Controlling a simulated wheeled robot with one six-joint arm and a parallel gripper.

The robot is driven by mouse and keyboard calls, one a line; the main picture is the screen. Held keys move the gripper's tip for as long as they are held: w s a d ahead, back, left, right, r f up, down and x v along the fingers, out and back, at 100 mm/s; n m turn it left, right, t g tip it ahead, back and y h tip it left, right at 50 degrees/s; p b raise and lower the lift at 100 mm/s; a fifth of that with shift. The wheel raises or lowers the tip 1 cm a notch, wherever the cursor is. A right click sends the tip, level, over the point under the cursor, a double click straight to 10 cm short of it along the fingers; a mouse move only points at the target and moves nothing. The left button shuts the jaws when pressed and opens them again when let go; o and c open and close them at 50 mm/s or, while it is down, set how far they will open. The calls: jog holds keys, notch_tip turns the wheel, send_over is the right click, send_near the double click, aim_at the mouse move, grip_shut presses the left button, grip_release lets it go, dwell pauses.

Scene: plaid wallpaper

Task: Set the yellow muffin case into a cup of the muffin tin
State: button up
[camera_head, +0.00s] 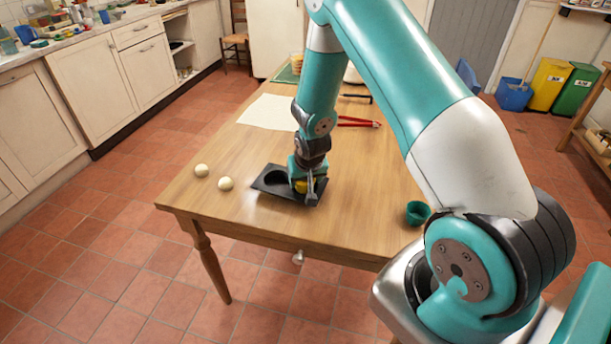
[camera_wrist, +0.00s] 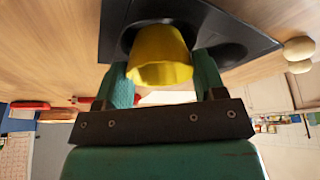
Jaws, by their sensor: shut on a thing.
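The yellow muffin case (camera_head: 301,187) is between the fingers of my gripper (camera_head: 306,188), over the right part of the dark muffin tin (camera_head: 262,185). In the wrist view the fingers of my gripper (camera_wrist: 163,75) are shut on the yellow case (camera_wrist: 160,57), one at each side. Its far end overlaps a dark cup of the tin (camera_wrist: 118,22); I cannot tell how deep it sits. Another cup (camera_head: 268,177), left of my gripper, looks empty. The gripper hides part of the case and tin in the head view.
Two pale balls (camera_head: 201,170) (camera_head: 226,183), egg-like, lie left of the tin. A small green cup (camera_head: 418,212) stands near the right front of the wooden table (camera_head: 235,210). Paper (camera_head: 262,112) and a red tool (camera_head: 358,122) lie farther back. The table's front edge is close to the tin.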

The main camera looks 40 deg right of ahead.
jog(key=shift+f, duration=0.45)
jog(key=o, duration=1)
jog(key=shift+o, duration=0.2)
jog(key=v, duration=1.7)
jog(key=shift+r+b, duration=0.2)
jog(key=shift+b, duration=0.25)
jog(key=shift+d, duration=0.1)
